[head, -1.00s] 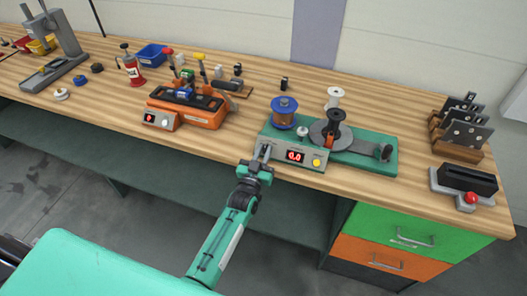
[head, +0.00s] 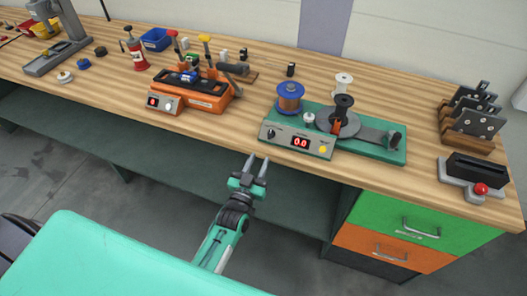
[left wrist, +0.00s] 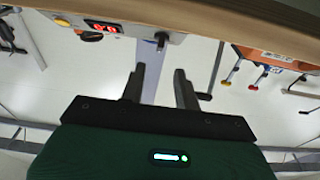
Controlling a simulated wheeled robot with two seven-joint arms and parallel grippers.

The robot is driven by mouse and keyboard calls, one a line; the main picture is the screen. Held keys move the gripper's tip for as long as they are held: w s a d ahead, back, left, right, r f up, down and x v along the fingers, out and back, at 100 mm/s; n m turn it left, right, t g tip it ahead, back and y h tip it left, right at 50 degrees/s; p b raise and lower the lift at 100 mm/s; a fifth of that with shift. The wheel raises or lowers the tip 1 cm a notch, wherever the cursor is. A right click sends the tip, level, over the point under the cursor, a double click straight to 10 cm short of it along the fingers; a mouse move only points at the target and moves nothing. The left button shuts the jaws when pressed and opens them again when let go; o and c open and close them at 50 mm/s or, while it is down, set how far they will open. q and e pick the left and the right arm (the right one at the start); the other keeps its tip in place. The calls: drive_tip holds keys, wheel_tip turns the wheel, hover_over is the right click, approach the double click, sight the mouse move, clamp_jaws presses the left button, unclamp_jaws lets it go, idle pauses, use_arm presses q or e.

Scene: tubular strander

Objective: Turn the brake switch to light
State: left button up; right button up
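The strander (head: 370,147) has a green base near the table's front edge. Its grey front panel (head: 284,142) carries a black knob, which looks like the brake switch (head: 271,133), at the left end, a red display reading 0.0 (head: 300,142) and a yellow button (head: 323,149). My left gripper (head: 258,163) is open and empty, in front of the table edge and just below the knob, apart from it. In the left wrist view, upside down, the knob (left wrist: 161,40) lies beyond the open fingers (left wrist: 160,74). Any markings at the knob are too small to read. My right gripper is not in view.
The strander bears a blue-flanged copper spool (head: 290,93) and a grey disc with a black spool. An orange device (head: 203,96) stands left on the wooden table. A grey block with a red button (head: 480,189) and a plate rack are at right. Green and orange drawers (head: 408,216) sit below.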

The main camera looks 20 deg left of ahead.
use_arm(q)
drive_tip(key=shift+s+f+b, duration=0.15)
drive_tip(key=shift+s+f, duration=0.05)
drive_tip(key=shift+s, duration=0.8)
drive_tip(key=shift+s+f+b, duration=0.15)
drive_tip(key=shift+s, duration=0.8)
drive_tip(key=s+f+m+g, duration=0.1)
drive_tip(key=s+f+g, duration=0.3)
drive_tip(key=f, duration=0.8)
drive_tip(key=s+f+g+h, duration=0.1)
drive_tip(key=s+f+g, duration=0.35)
drive_tip(key=f, duration=0.75)
drive_tip(key=s+f+m+g, duration=0.15)
drive_tip(key=s+f, duration=0.45)
drive_tip(key=f, duration=0.6)
drive_tip(key=s+a+f+g, duration=0.2)
drive_tip(key=s+f, duration=0.3)
drive_tip(key=s, duration=0.5)
drive_tip(key=s+a+f+g+y, duration=0.1)
drive_tip(key=s+f+g, duration=0.3)
drive_tip(key=s, duration=0.6)
drive_tip(key=s+a+f+g, duration=0.2)
drive_tip(key=s+a+f, duration=0.1)
drive_tip(key=s+f, duration=0.4)
drive_tip(key=s, duration=0.2)
drive_tip(key=shift+s+a+f+g+y, duration=0.2)
drive_tip(key=shift+s+a+g+y, duration=0.1)
drive_tip(key=shift+s+a+g, duration=0.1)
